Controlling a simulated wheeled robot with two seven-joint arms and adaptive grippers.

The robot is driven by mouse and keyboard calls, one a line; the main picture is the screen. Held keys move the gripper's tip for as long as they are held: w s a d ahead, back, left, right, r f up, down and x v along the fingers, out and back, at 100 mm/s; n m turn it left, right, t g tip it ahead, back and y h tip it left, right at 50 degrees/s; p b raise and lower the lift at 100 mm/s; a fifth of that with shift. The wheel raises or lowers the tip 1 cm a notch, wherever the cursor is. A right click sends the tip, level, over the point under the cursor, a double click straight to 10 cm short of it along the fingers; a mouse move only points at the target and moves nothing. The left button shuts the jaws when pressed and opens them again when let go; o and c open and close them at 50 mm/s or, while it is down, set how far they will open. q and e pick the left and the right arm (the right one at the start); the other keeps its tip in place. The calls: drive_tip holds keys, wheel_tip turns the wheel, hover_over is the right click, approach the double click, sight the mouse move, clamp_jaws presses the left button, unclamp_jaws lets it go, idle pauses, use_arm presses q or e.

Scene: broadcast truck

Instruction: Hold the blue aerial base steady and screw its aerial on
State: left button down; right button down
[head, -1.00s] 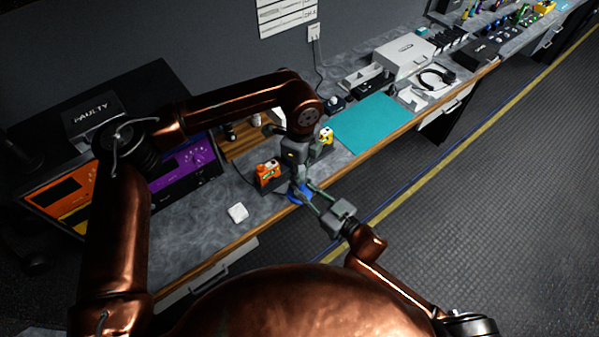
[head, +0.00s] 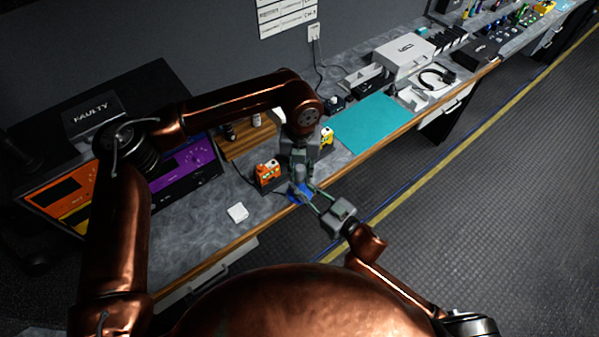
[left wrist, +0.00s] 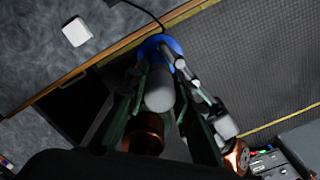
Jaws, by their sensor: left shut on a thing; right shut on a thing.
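The blue aerial base (head: 294,196) is at the front edge of the grey counter. My right gripper (head: 308,197) reaches in from the lower right and is shut on the base. My left gripper (head: 299,180) points down from above and is shut on the aerial, a grey cylinder (left wrist: 160,90) seen end-on between its fingers in the left wrist view. The aerial is lined up over the blue base (left wrist: 160,46). The joint between them is hidden, so I cannot tell whether they touch or how far the thread is engaged.
An orange radio (head: 268,172) and a yellow radio (head: 326,136) stand close to my left gripper. A small white box (head: 237,212) lies to the left. A teal mat (head: 375,123) lies to the right, mostly clear. The counter's wooden edge (head: 250,225) runs below.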

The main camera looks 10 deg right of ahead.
use_arm(q)
drive_tip(key=m, duration=1.5)
drive_tip(key=shift+m, duration=0.3)
drive_tip(key=m, duration=1.5)
drive_tip(key=c, duration=1.6)
unclamp_jaws()
